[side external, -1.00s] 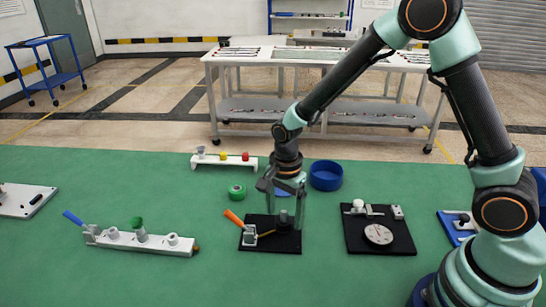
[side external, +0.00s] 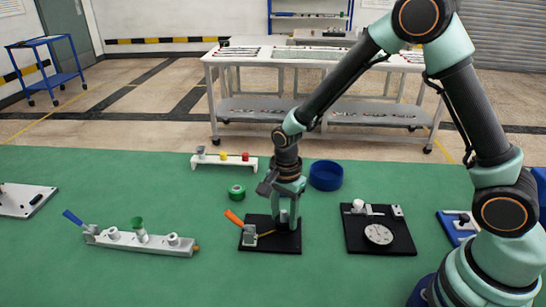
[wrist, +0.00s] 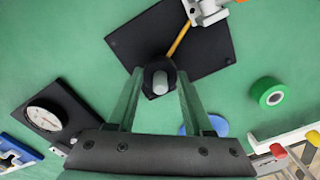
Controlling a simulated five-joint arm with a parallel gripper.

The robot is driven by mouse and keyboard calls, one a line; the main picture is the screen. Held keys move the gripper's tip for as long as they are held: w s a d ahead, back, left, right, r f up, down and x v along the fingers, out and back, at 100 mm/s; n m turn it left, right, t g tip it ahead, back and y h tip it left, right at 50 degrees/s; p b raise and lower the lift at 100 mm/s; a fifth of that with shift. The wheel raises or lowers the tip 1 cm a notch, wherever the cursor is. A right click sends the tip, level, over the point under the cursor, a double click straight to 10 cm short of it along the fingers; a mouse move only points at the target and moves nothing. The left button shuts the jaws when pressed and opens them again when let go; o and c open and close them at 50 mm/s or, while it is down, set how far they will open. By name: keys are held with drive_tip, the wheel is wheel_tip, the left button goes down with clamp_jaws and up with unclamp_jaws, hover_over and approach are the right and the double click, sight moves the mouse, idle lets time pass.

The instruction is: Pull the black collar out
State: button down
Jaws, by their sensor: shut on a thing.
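The black collar (wrist: 151,74) sits around a grey pin (wrist: 161,82) that stands on a black base plate (wrist: 205,55). In the side view the same plate (side external: 262,247) lies on the green table, and the collar is mostly hidden by the fingers. My gripper (wrist: 159,77) points down over the plate, with one finger on each side of the collar, and is shut on it. In the side view my gripper (side external: 286,222) is low at the plate. A clamp with an orange handle (side external: 234,218) stands at the plate's left, and a thin orange-brown rod (wrist: 178,40) runs from it towards the collar.
A dial gauge (side external: 379,234) on a black plate stands right of my gripper. A blue ring (side external: 326,175), green ring (side external: 237,192) and white rack (side external: 224,161) are behind. A white fixture bar (side external: 150,243) lies to the left. Bare table surrounds the plate.

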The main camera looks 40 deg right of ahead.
drive_tip(key=shift+r, duration=3.25)
drive_tip(key=shift+r, duration=1.7)
